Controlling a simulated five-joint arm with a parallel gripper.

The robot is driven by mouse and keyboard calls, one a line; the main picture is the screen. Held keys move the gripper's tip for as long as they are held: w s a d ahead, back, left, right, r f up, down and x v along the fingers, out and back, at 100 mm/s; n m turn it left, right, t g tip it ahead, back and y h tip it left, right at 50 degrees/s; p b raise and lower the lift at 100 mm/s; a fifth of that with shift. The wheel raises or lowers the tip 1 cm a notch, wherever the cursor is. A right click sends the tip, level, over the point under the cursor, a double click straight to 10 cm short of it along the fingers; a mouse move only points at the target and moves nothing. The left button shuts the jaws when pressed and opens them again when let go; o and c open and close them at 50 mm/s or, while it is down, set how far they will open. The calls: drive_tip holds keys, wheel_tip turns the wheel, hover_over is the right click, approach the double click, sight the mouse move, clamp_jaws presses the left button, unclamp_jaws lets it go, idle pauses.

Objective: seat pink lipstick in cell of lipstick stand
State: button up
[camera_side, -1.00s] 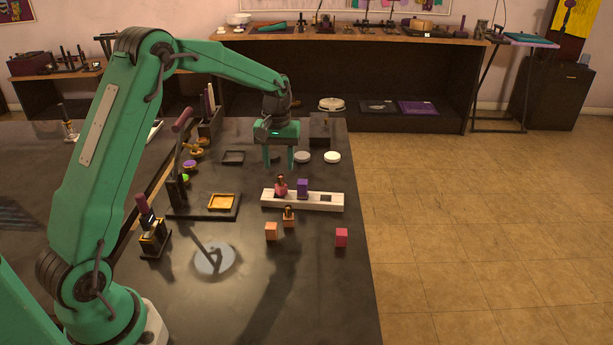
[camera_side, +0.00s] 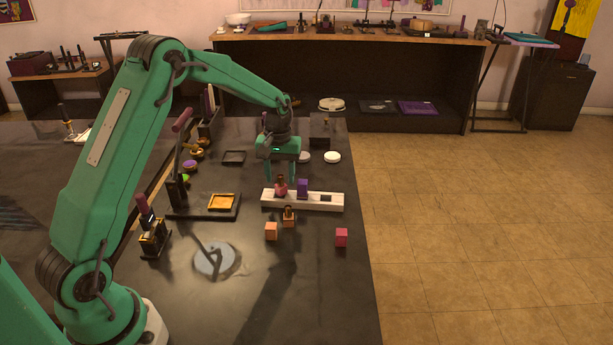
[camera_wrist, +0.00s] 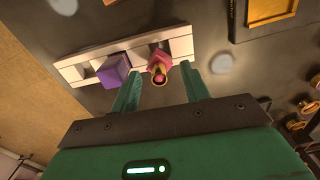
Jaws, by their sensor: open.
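The white lipstick stand (camera_side: 312,202) lies across the table. A pink item with a gold-and-dark top, likely the pink lipstick (camera_side: 281,189), stands at its left cell; whether it is fully down is unclear. A purple block (camera_side: 303,188) stands beside it, and the right cell is empty. My gripper (camera_side: 280,178) is open just behind and above the pink item. In the wrist view, the fingers (camera_wrist: 161,88) point toward the stand (camera_wrist: 180,47), one on each side of the pink item (camera_wrist: 158,66), with a visible gap on both sides. The purple block (camera_wrist: 113,71) is close to one finger.
In front of the stand are a small orange block (camera_side: 271,231), an orange piece with a dark top (camera_side: 289,218) and a pink-red block (camera_side: 341,237). A black tray with a gold frame (camera_side: 221,202) is left. White discs (camera_side: 332,157) lie behind.

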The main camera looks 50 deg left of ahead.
drive_tip(key=shift+f, duration=1.7)
drive_tip(key=c, duration=0.8)
drive_tip(key=shift+c, duration=0.2)
drive_tip(key=shift+r, duration=0.15)
drive_tip(key=shift+w+r, duration=0.1)
drive_tip(key=shift+r, duration=0.45)
drive_tip(key=r, duration=0.3)
drive_tip(key=shift+d+r, duration=0.1)
drive_tip(key=shift+d, duration=0.2)
drive_tip(key=s+d+r, duration=0.3)
drive_tip(key=d+r, duration=0.3)
drive_tip(key=d, duration=0.4)
drive_tip(key=shift+s+d+r, duration=0.2)
drive_tip(key=shift+d, duration=0.1)
